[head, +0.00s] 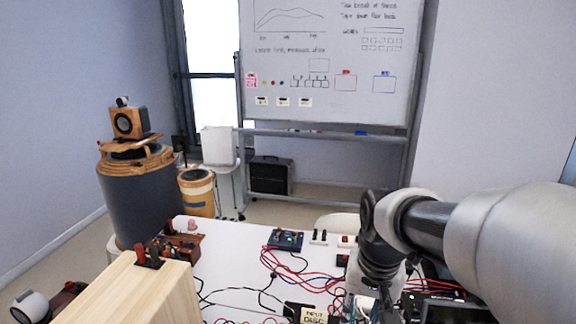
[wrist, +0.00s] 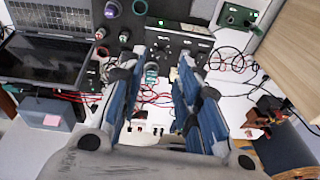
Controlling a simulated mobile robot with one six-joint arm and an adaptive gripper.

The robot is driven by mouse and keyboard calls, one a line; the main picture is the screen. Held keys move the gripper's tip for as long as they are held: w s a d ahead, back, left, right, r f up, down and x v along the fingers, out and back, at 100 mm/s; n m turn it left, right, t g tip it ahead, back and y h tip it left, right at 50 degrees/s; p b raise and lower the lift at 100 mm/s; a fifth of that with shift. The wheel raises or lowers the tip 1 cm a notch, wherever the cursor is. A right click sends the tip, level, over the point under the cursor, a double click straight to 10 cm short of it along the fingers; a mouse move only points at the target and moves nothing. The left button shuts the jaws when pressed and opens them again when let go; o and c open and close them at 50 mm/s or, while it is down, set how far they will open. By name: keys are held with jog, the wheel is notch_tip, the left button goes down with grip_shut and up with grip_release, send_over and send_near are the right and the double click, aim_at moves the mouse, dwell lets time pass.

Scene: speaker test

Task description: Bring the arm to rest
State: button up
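My gripper (wrist: 163,62) shows in the wrist view with two blue-sided fingers standing apart. It is open, and I see nothing clamped between the fingers. The white table with wires and devices shows beyond and between the fingertips. In the head view my arm reaches in from the right over the white table (head: 225,262). The gripper end there is low and mostly hidden by my own arm links.
Red and black cables and a dark circuit box (head: 286,240) lie on the table. A wooden cabinet (head: 140,290) stands at the left front. A laptop (wrist: 45,60) shows in the wrist view. A large speaker (head: 140,195) and a whiteboard (head: 325,60) stand beyond the table.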

jog(key=s+n+t+b, duration=0.1)
jog(key=s+n+t, duration=0.1)
jog(key=s, duration=1.5)
jog(key=shift+s+r+n+t+b, duration=0.2)
jog(key=shift+r+n+t+b, duration=0.2)
jog(key=shift+n, duration=0.1)
